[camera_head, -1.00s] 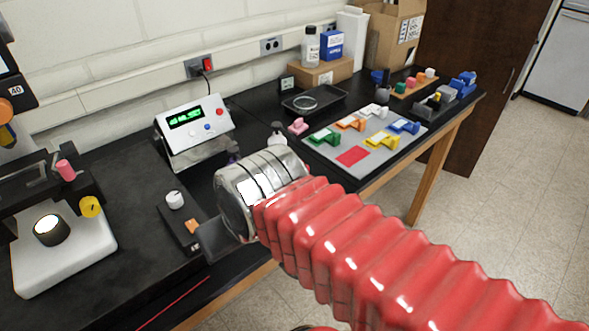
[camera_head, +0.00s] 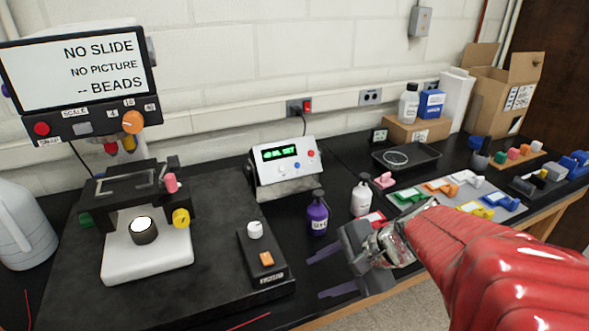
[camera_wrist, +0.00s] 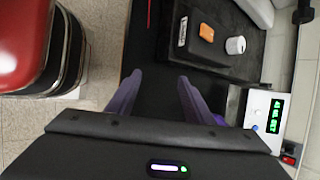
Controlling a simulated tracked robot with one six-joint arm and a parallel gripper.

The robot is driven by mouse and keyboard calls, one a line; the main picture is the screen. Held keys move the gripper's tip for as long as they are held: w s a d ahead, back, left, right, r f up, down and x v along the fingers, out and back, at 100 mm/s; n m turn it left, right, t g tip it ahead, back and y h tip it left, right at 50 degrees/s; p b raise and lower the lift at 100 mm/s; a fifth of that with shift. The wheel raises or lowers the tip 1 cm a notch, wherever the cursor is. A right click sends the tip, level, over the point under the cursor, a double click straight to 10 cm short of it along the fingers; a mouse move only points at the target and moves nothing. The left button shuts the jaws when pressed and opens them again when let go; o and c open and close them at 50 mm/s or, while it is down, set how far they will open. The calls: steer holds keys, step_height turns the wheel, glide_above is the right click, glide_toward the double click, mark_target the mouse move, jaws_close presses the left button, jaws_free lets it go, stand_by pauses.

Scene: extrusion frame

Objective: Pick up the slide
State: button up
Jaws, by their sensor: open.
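No bare glass slide can be made out for certain. Several coloured pieces, among them a green one (camera_head: 409,197), an orange one (camera_head: 441,187) and a blue one (camera_head: 468,208), lie on a grey mat (camera_head: 512,207) at the right; I cannot tell whether a slide is among them. The microscope's screen (camera_head: 84,68) reads "NO SLIDE". My gripper (camera_head: 322,278) is open and empty over the bench's front edge, left of the mat. The wrist view shows its two purple-grey fingers (camera_wrist: 160,78) apart with only dark surface between them.
The microscope (camera_head: 148,254) stands at the left with a small control box (camera_head: 262,256) beside it. A purple bottle (camera_head: 317,216) and a white bottle (camera_head: 361,199) stand behind my gripper. A display unit (camera_head: 283,167) and a black tray (camera_head: 406,157) are farther back.

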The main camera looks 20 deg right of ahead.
steer(key=d+m+t, duration=0.1)
steer(key=d+m, duration=0.2)
steer(key=w+d+m+t, duration=0.1)
steer(key=d+m+t, duration=0.1)
steer(key=d+m, duration=0.1)
steer(key=w+d+f+m+t, duration=0.1)
steer(key=d+m, duration=0.2)
steer(key=d, duration=0.2)
steer(key=shift+w+d+m, duration=0.1)
steer(key=shift+w+m, duration=0.1)
steer(key=shift+m, duration=0.1)
steer(key=s+d+m+t+h, duration=0.1)
steer(key=d+m, duration=0.2)
steer(key=d, duration=0.1)
steer(key=s+d+m+t+h, duration=0.1)
steer(key=d+m+h, duration=0.1)
steer(key=d, duration=0.3)
steer(key=s+d+f+m+t+h, duration=0.1)
steer(key=d+m+t, duration=0.1)
steer(key=d+m, duration=0.2)
steer(key=shift+s+d+f+m+h, duration=0.1)
steer(key=shift+d+m+h, duration=0.2)
steer(key=shift+d, duration=0.3)
glide_toward(376, 222)
steer(key=shift+a+f, duration=0.15)
steer(key=shift+a, duration=0.15)
steer(key=shift+x, duration=2.6)
steer(key=shift+c, duration=0.5)
